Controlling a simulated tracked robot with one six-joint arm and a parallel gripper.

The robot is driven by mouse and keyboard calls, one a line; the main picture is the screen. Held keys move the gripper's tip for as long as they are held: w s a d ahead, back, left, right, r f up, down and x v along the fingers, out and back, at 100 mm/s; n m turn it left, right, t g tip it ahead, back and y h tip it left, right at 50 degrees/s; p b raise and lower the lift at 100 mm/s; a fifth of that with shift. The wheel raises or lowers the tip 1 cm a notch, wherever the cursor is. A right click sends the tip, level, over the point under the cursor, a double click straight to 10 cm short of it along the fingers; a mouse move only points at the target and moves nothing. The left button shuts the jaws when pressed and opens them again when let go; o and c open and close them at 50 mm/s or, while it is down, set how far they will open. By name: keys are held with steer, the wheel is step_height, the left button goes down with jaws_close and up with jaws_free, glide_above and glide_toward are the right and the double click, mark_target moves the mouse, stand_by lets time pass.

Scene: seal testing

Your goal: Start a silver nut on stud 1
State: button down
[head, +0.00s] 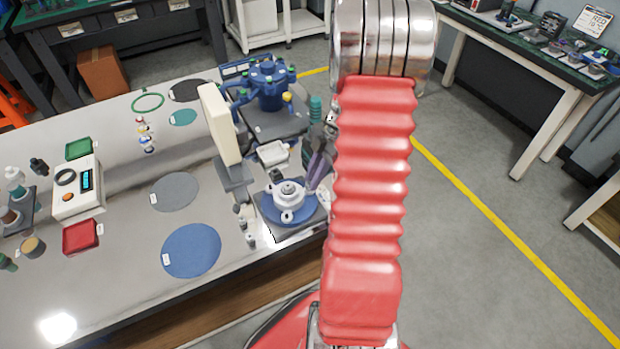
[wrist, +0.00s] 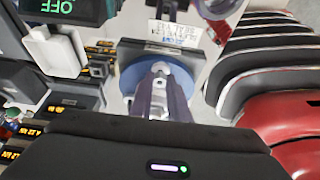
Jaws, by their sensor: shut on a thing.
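The round silver flange fixture (head: 289,192) sits on a blue disc (head: 272,211) over a dark square plate, at the bench's front right edge. Its studs and their numbers are too small to read. My gripper (head: 310,188) is at the right side of this fixture, its purple-grey fingers pointing down, close to the flange. In the wrist view, my gripper (wrist: 160,72) is shut on a small silver nut, mostly hidden between the fingertips. The blue disc (wrist: 128,78) shows behind the fingers. I cannot tell whether the nut touches a stud.
A cream upright panel (head: 219,124) stands just left of the fixture, and a blue valve assembly (head: 266,88) is behind it. Small bottles stand beside the fixture's left edge. A grey mat (head: 174,192) and a blue mat (head: 191,251) lie bare at left.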

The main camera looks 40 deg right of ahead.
steer(key=m, duration=0.1)
steer(key=m+t, duration=0.1)
steer(key=m, duration=0.2)
steer(key=shift+s+a+f+h, duration=0.1)
steer(key=shift+s+a+h, duration=0.05)
steer(key=shift+s+h, duration=0.15)
steer(key=shift+m+t, duration=0.3)
steer(key=shift+m, duration=0.2)
steer(key=m, duration=0.1)
steer(key=m+h, duration=0.1)
steer(key=m, duration=0.1)
steer(key=shift+s+a+t, duration=0.1)
steer(key=shift+a+t, duration=0.1)
steer(key=shift+t, duration=0.2)
steer(key=shift+s+a+m+h, duration=0.15)
steer(key=shift+m+h, duration=0.25)
steer(key=shift+m, duration=0.5)
steer(key=c, duration=1.6)
jaws_free()
steer(key=shift+t, duration=0.3)
